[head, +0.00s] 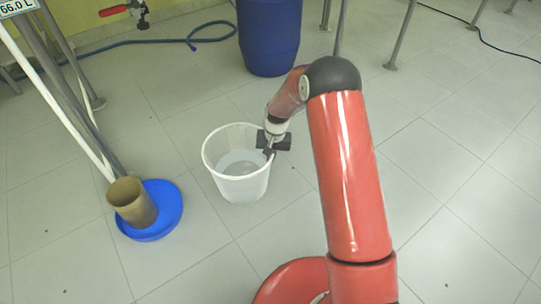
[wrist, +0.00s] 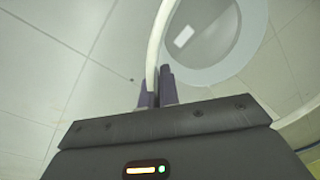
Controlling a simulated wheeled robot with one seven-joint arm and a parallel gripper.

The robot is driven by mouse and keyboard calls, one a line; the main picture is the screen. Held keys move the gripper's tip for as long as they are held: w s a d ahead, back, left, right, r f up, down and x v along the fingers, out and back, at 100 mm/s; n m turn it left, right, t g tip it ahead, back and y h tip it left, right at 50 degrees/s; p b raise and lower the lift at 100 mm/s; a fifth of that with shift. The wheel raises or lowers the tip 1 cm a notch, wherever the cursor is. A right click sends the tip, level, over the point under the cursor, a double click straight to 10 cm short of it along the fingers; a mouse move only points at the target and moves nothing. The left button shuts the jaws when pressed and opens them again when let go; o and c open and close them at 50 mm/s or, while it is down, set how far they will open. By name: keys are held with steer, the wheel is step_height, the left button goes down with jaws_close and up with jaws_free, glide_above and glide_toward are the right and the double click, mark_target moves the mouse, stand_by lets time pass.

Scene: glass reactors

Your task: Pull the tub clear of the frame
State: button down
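The tub (head: 240,188) is a white bucket standing upright on the tiled floor, left of my arm. My gripper (head: 268,151) is at the right side of its rim. In the wrist view the tub's rim (wrist: 155,45) runs down between the two dark fingers of my gripper (wrist: 159,88), which close on it from both sides. The tub's inside shows a paler round bottom; I cannot tell whether it holds liquid. The frame's metal legs (head: 72,95) stand at the left, apart from the tub, with floor between.
A blue round dish (head: 169,212) with a brown cylinder (head: 132,203) stands left of the tub. A blue drum (head: 268,35) stands behind. A blue hose (head: 150,42) lies along the back wall. Metal legs (head: 400,35) stand at back right. The floor in front and right is clear.

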steer(key=shift+d, duration=0.1)
steer(key=c, duration=1.6)
jaws_free()
steer(key=r, duration=0.2)
steer(key=r+p, duration=0.1)
steer(key=r, duration=0.4)
steer(key=shift+d+r, duration=0.35)
steer(key=shift+d, duration=0.05)
steer(key=shift+r, duration=0.1)
steer(key=s+d+r+t+p, duration=0.15)
steer(key=s+r, duration=0.25)
steer(key=r, duration=0.5)
steer(key=s+d+r+p, duration=0.2)
steer(key=s+d+r, duration=0.1)
steer(key=r, duration=0.5)
steer(key=s+d+r+t+p, duration=0.15)
steer(key=s+r, duration=0.25)
steer(key=r, duration=0.5)
steer(key=s+d+r+p, duration=0.1)
steer(key=s+r+p, duration=0.1)
steer(key=s+r, duration=0.2)
steer(key=s+d+r+t+p, duration=0.1)
steer(key=s+r, duration=0.3)
steer(key=s, duration=0.6)
steer(key=s+d+r+n+t+h+p, duration=0.1)
steer(key=s+d+r+p, duration=0.2)
steer(key=s, duration=0.4)
steer(key=shift+v, duration=0.85)
